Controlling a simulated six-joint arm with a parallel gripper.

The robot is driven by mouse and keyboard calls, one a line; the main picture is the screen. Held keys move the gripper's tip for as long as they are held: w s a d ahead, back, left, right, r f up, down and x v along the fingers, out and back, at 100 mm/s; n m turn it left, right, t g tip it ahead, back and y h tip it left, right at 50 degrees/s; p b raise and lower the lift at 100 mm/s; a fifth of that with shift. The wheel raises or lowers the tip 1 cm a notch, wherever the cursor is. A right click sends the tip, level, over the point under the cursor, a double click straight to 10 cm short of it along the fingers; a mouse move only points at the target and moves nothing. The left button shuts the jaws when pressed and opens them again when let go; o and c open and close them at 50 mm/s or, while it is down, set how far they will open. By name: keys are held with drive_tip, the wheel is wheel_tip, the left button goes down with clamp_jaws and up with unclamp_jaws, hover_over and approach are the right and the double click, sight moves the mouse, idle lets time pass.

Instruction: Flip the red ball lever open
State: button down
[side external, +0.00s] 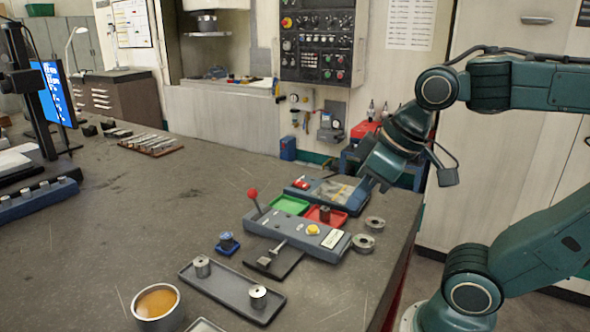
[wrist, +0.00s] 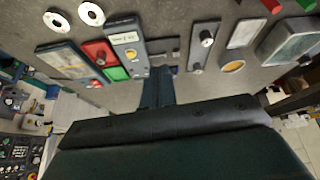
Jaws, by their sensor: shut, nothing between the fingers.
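The red ball lever (side external: 252,193) stands up at the left end of a blue-grey base (side external: 290,232) in the side external view, its rod leaning slightly left. The base has a yellow button (side external: 313,229) and a white label. The base also shows in the wrist view (wrist: 124,36), where I cannot make out the ball. My gripper (side external: 371,183) is to the right of the lever and apart from it, over the back right part of the table. In the wrist view my gripper (wrist: 158,74) is shut and empty, pointing toward the bench parts.
A green tray (side external: 290,204) and a red tray (side external: 334,220) sit behind the base, with a blue-grey case (side external: 347,205) beyond. Metal rings (side external: 363,243) lie at right. A grey tray (side external: 228,292) and an orange-filled bowl (side external: 175,318) stand in front. The table's left middle is clear.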

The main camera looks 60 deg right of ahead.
drive_tip(key=w+a+r+n+g+y, duration=0.1)
drive_tip(key=w+r+n, duration=0.1)
drive_tip(key=w+n, duration=0.35)
drive_tip(key=w+a+r+n+g, duration=0.1)
drive_tip(key=w+r+n, duration=0.15)
drive_tip(key=w, duration=0.65)
drive_tip(key=w+d+f+n+g, duration=0.2)
drive_tip(key=w+n, duration=0.4)
drive_tip(key=w, duration=0.6)
drive_tip(key=shift+w+f+n+g, duration=0.3)
drive_tip(key=shift+w+f+n, duration=0.1)
drive_tip(key=shift+f, duration=0.3)
drive_tip(key=shift+s+f, duration=0.1)
hover_over(256, 204)
drive_tip(key=a, duration=0.3)
wheel_tip(256, 204, down, 9)
drive_tip(key=shift+w+a, duration=0.15)
drive_tip(key=shift+w, duration=0.15)
